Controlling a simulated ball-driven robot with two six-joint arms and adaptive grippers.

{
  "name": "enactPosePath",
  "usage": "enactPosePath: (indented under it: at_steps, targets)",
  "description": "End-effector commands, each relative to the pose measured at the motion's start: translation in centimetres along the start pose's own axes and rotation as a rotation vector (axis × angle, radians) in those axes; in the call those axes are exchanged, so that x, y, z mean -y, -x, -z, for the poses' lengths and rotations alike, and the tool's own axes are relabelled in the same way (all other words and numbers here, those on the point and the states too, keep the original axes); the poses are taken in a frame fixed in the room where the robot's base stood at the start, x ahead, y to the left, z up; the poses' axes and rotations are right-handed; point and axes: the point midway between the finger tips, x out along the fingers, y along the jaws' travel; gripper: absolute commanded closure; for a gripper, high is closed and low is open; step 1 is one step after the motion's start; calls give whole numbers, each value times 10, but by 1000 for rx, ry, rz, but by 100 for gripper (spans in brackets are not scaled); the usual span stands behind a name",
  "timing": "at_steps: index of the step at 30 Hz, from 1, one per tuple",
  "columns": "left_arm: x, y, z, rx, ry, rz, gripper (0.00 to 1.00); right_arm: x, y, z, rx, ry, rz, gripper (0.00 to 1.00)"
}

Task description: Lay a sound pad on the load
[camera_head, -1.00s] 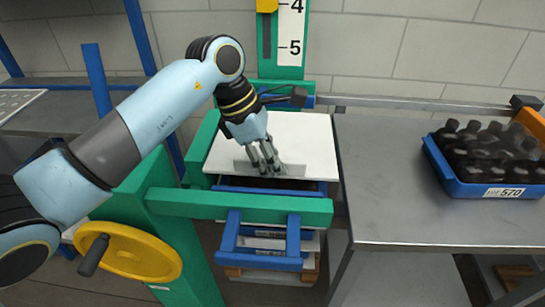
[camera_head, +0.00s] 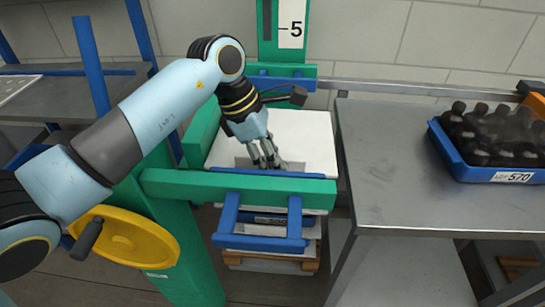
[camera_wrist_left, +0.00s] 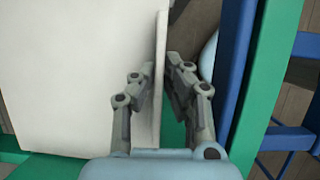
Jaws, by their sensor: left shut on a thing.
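A flat white pad (camera_head: 310,140) lies level inside the green lift frame in the head view. My left gripper (camera_head: 268,163) points down at its near edge, shut on a thin upright lip there. In the left wrist view the lip stands between the fingers of my left gripper (camera_wrist_left: 160,80), and the broad white pad (camera_wrist_left: 75,75) spreads to the left. Below the pad, a load of stacked trays (camera_head: 270,219) shows behind blue bars, above a wooden pallet (camera_head: 262,263). The pad hides the load's top, so contact between them cannot be told. My right gripper is out of view.
A green crossbar (camera_head: 240,188) runs just in front of the pad. A yellow handwheel (camera_head: 125,240) is at the left. A grey metal table (camera_head: 400,160) stands close on the right, with a blue crate (camera_head: 480,170) of dark bottles. A gauge (camera_head: 291,22) stands behind.

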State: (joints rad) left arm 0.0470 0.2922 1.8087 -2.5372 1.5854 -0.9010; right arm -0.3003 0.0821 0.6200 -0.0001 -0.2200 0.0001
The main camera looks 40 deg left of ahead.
Motion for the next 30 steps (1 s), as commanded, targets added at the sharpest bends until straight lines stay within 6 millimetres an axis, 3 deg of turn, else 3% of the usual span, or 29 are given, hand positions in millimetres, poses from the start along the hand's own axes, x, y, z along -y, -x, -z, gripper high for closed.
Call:
enactPosePath:
  at_steps: [25,26,30]
  targets:
    - [0,-16,6,0,0,0,100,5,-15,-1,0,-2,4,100]
    - [0,-16,6,0,0,0,90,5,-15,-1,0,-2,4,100]
    - [0,-15,6,0,0,0,72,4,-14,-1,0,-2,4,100]
